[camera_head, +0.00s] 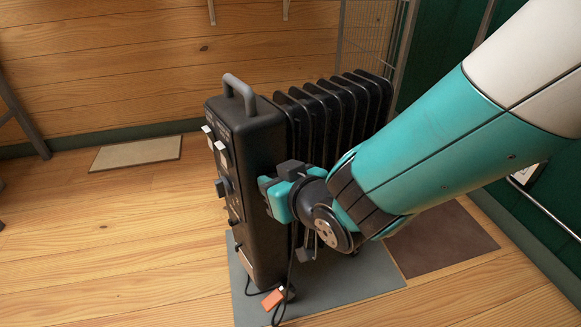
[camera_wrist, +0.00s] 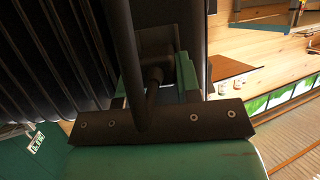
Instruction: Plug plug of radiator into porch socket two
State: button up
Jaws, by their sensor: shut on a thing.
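The radiator (camera_head: 245,185) is a black, finned oil heater with a grey top handle, standing upright in the middle of the head view. My gripper (camera_head: 283,192) is in front of its side, close to the fins; I cannot tell if they touch. In the wrist view, my gripper (camera_wrist: 160,75) is shut on a dark block, the plug (camera_wrist: 156,45), with a black cord leaving it. The cord (camera_head: 291,255) hangs from my gripper down to the radiator's foot. I cannot make out porch socket two in either view.
A grey mat (camera_head: 345,292) lies under the radiator and a brown mat (camera_head: 440,240) to its right. A small orange object (camera_head: 273,299) lies by the radiator's foot. A wire rack (camera_head: 367,35) stands behind.

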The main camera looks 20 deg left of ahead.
notch_tip(320, 180, up, 19)
jog(key=p, duration=0.8)
jog(key=shift+s+d+b, duration=0.3)
jog(key=shift+s+d, duration=0.75)
jog(key=shift+d, duration=0.3)
